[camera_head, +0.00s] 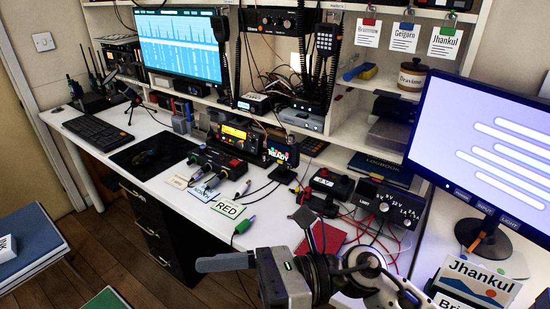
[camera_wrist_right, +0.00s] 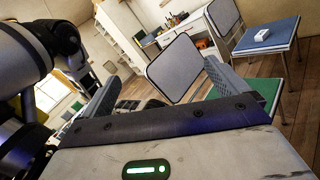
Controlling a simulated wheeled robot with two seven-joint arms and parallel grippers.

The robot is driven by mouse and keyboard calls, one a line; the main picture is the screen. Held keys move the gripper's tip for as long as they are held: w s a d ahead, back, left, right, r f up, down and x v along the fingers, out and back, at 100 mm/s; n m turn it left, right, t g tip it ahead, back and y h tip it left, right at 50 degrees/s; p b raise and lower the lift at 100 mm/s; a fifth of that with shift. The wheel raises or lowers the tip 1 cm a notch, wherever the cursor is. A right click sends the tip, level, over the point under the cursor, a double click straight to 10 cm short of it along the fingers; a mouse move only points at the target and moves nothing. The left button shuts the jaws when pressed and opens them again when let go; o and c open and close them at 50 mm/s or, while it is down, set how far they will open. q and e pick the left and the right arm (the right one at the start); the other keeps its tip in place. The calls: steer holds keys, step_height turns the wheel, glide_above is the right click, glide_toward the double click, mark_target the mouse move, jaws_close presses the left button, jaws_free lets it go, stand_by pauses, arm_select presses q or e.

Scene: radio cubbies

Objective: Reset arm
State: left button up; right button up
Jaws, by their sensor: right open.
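My right gripper (camera_head: 225,262) comes in from the bottom right of the head view, with a grey finger pointing left over the front edge of the desk. In the right wrist view its two fingers stand wide apart (camera_wrist_right: 165,88), with nothing held between them. My left arm and gripper are not in the head view. The desk (camera_head: 100,145) runs along the wall, carrying radio gear, a keyboard (camera_head: 97,131) and a card reading RED (camera_head: 228,209).
Shelves hold a lit monitor (camera_head: 178,45) and hanging name tags. A large screen (camera_head: 490,150) and Jhankul card (camera_head: 478,277) stand at right. Red and black cables cross the desk's right half. Wooden floor (camera_head: 130,240) lies open between.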

steer(key=w+d+f+m+t+h, duration=0.25)
steer(key=w+d+m+t, duration=0.25)
steer(key=m+t, duration=0.8)
steer(key=w+d+f+m+t+h, duration=0.3)
steer(key=d+m+t, duration=0.4)
steer(key=m, duration=1.2)
steer(key=s+d+f+m+g+h, duration=0.2)
steer(key=s+d+f+m+h, duration=0.2)
steer(key=f+m, duration=0.4)
steer(key=s+d+f+m+g+h, duration=0.3)
steer(key=s+d+f+m+h, duration=0.1)
steer(key=f+m, duration=0.5)
step_height(320, 180, down, 2)
steer(key=shift+s+d+g+h, duration=0.15)
steer(key=shift+d+g+h, duration=0.15)
steer(key=shift+d+h, duration=0.5)
steer(key=shift+s+a+f, duration=0.1)
steer(key=shift+s+f, duration=0.1)
steer(key=shift+s, duration=0.05)
steer(key=shift+c, duration=0.3)
